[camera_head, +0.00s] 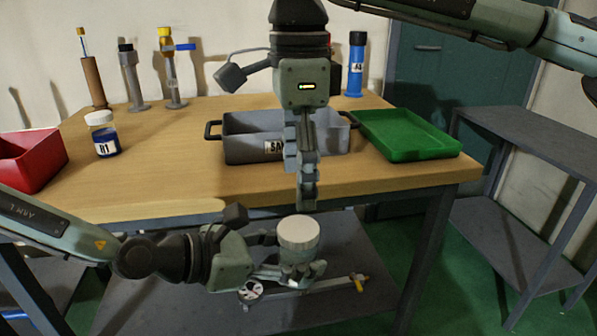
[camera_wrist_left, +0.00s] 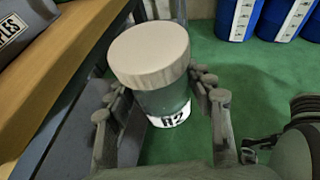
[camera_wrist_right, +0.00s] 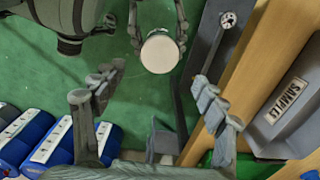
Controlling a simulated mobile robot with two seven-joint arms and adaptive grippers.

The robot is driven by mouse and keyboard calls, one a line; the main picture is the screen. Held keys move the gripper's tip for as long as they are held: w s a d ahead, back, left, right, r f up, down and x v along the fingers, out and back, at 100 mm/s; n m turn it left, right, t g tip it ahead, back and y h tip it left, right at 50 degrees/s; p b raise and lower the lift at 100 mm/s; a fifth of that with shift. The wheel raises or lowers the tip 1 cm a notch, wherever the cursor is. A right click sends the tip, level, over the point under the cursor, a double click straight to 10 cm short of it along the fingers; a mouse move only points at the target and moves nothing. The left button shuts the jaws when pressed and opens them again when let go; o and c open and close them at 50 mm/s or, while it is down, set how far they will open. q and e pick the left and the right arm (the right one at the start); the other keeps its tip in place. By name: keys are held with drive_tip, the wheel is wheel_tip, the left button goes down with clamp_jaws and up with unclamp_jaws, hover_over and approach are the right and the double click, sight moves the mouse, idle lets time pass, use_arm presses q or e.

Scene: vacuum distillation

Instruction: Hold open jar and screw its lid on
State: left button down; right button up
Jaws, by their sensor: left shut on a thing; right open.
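A jar (camera_wrist_left: 165,103) labelled R2 is held between the fingers of my left gripper (camera_head: 294,256), off the front edge of the table. A wide white lid (camera_head: 299,232) sits level on top of the jar; how tightly it is on cannot be told. The lid also shows in the left wrist view (camera_wrist_left: 150,52) and from above in the right wrist view (camera_wrist_right: 160,53). My left gripper is shut on the jar's body. My right gripper (camera_head: 307,203) points down just above the lid, open and empty, apart from it.
On the wooden table (camera_head: 400,177) stand a grey SAMPLES tray (camera_head: 240,140), a green tray (camera_head: 408,134), a red bin (camera_head: 30,160) and a jar with blue contents (camera_head: 106,143). Several column-like items stand at the back. A grey side table (camera_head: 535,140) is at right.

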sight(298, 227)
drive_tip(key=shift+f, duration=4)
drive_tip(key=shift+c, duration=0.3)
drive_tip(key=c, duration=1.2)
drive_tip(key=o, duration=1.3)
drive_tip(key=shift+o, duration=0.2)
